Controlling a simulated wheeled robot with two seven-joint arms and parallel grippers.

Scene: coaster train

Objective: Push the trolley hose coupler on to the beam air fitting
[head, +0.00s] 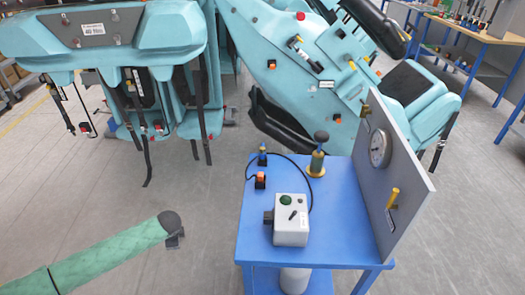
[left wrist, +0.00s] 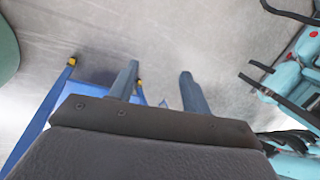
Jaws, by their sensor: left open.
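The blue trolley (head: 258,228) stands in front of the teal ride vehicles in the head view. A thin black hose (head: 309,180) loops over its top. Small orange and yellow fittings (head: 316,66) dot the teal beam (head: 285,60); I cannot tell which is the air fitting. My left gripper (head: 176,241) is left of the trolley, over the floor. In the left wrist view its fingers (left wrist: 158,88) are apart and empty.
The trolley carries a grey box (head: 291,222) with a green button, a brass-coloured post with a dark knob (head: 318,160), and an upright grey panel (head: 404,165) with a gauge. Straps (head: 146,150) hang from the left vehicle. Floor between my left arm and the trolley is clear.

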